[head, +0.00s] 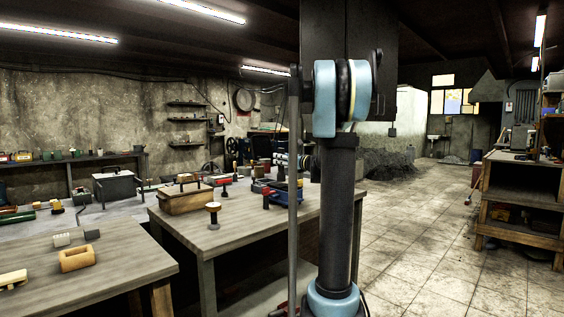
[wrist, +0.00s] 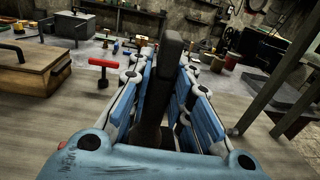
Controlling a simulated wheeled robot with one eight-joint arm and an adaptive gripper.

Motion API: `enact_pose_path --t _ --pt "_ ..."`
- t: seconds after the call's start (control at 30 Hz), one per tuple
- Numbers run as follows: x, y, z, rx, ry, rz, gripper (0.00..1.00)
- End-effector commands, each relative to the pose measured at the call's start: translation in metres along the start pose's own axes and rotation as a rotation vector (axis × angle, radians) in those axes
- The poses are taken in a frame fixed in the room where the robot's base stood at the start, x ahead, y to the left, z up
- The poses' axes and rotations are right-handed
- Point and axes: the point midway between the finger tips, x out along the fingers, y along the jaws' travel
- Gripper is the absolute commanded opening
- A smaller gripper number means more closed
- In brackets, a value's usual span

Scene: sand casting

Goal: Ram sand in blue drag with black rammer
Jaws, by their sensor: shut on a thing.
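My gripper (wrist: 166,62) shows in the wrist view with its blue and pale jointed fingers on both sides of a black rammer (wrist: 170,45). It is shut on the rammer, a dark upright bar that rises above the fingertips. The rammer's lower part is partly hidden between the fingers. In the head view, a blue drag (head: 262,186) sits on the middle workbench, left of my arm and partly covered by other items. I cannot make out the sand inside it.
A nearer bench (head: 100,272) stands at left. Shelving (head: 525,205) stands at right. The tiled floor between is open.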

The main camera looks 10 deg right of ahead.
Motion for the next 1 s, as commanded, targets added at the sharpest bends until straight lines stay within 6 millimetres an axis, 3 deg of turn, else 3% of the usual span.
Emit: enact_pose_path --t 0.4,0.8,1.0 --pt "0.000 0.000 -0.024 0.000 0.000 0.000 0.00" --pt "0.000 0.000 -0.024 0.000 0.000 0.000 0.00" --pt "0.000 0.000 -0.012 0.000 0.000 0.000 0.00"
